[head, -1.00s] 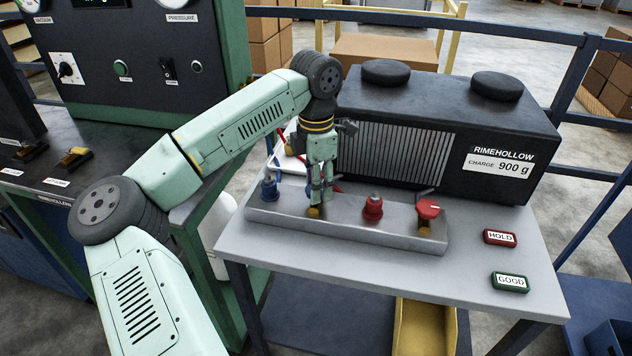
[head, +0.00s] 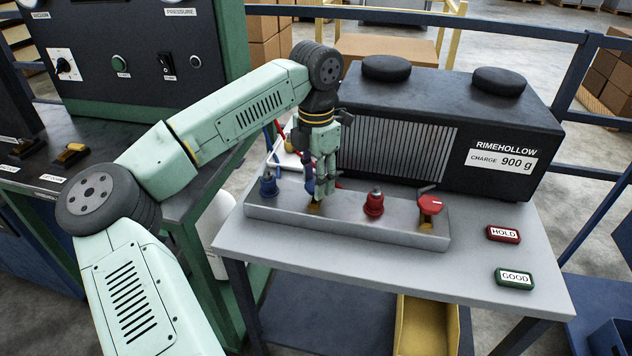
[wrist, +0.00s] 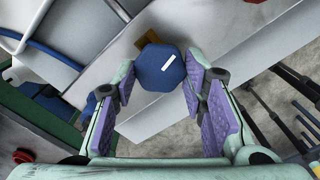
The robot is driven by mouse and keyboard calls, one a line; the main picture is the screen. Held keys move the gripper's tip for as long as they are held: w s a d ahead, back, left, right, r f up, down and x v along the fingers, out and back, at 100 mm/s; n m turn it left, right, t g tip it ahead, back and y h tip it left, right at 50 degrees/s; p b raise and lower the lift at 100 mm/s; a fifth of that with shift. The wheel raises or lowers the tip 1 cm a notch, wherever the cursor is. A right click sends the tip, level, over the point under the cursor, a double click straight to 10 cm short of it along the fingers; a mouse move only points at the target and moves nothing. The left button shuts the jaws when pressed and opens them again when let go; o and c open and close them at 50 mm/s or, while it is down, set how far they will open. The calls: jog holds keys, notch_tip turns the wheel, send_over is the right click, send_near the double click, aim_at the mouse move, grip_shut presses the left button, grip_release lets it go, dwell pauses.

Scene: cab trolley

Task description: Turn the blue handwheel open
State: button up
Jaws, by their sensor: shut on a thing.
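The blue handwheel (wrist: 160,68) shows in the wrist view as a faceted blue knob with a white mark. It sits between the tips of my gripper (wrist: 163,82), whose purple-padded fingers are shut on its sides. In the head view my gripper (head: 323,186) points down over the grey manifold block (head: 345,222). The handwheel is mostly hidden there by the fingers. A brass fitting (head: 314,207) shows just below them.
The black Rimehollow unit (head: 450,125) stands behind. HOLD (head: 503,233) and GOOD (head: 514,279) buttons lie on the clear right side.

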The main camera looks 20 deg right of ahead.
jog(key=n+b, duration=0.2)
jog(key=n, duration=0.2)
jog(key=shift+f+n, duration=0.15)
jog(key=shift+n, duration=0.15)
jog(key=n+b, duration=0.2)
jog(key=n, duration=0.1)
jog(key=shift+n, duration=0.3)
jog(key=n+b, duration=0.1)
jog(key=n, duration=0.3)
jog(key=shift+n+b, duration=0.65)
jog(key=shift+n, duration=0.85)
jog(key=o, duration=1.2)
jog(key=shift+c, duration=0.2)
jog(key=shift+r, duration=0.2)
notch_tip(320, 180, up, 12)
